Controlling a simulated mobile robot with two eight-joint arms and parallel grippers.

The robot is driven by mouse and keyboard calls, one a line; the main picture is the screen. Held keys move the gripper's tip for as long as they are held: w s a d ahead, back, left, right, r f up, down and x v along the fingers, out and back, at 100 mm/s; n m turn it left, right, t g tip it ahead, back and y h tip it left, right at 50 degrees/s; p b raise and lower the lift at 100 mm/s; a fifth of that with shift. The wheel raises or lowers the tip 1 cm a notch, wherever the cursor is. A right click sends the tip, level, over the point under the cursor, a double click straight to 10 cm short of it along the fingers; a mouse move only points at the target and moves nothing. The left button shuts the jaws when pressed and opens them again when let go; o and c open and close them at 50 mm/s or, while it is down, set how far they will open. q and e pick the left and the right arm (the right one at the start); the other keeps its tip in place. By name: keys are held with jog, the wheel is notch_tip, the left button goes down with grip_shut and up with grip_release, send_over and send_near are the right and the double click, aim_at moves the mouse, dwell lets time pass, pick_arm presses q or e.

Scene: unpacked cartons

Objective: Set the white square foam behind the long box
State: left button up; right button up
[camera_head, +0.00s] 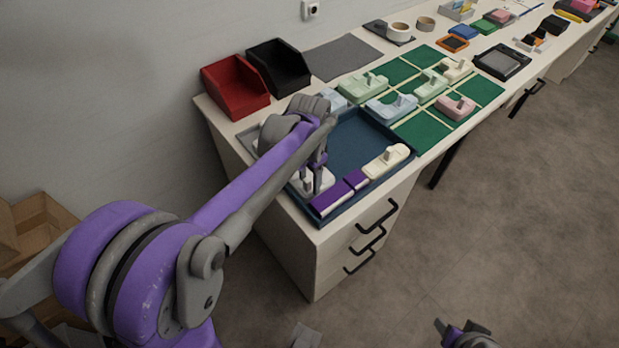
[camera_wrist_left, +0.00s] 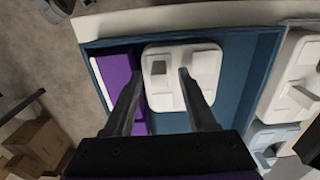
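The white square foam (camera_head: 327,178) lies in the near left part of the blue tray, partly hidden by my gripper. In the left wrist view the foam (camera_wrist_left: 206,72) is a rounded white piece with raised blocks and a dark recess. The long box (camera_head: 330,199), purple with a white side, lies along the tray's near edge beside the foam; it also shows in the left wrist view (camera_wrist_left: 116,72). My left gripper (camera_head: 317,183) points down at the foam. Its fingers (camera_wrist_left: 158,75) are apart, with part of the foam between them. Contact cannot be told. My right gripper (camera_head: 463,334) shows only partly at the bottom.
Red (camera_head: 235,86) and black (camera_head: 279,67) bins stand behind. Green mats with pastel pieces lie to the right. The tray's middle is clear.

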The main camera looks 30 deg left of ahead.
pick_arm(q)
jog(key=shift+r, duration=0.1)
notch_tip(320, 180, up, 11)
jog(key=p, duration=0.1)
dwell(0.5)
jog(key=s+d+f+n+t+p, duration=0.2)
jog(key=s+d+p, duration=0.1)
jog(key=s, duration=0.4)
jog(key=s+d+f+n+t+p, duration=0.2)
jog(key=s+d+t+p, duration=0.1)
jog(key=s, duration=0.5)
jog(key=shift+s+d+n, duration=0.25)
jog(key=shift+d+n, duration=0.05)
jog(key=shift+d, duration=0.05)
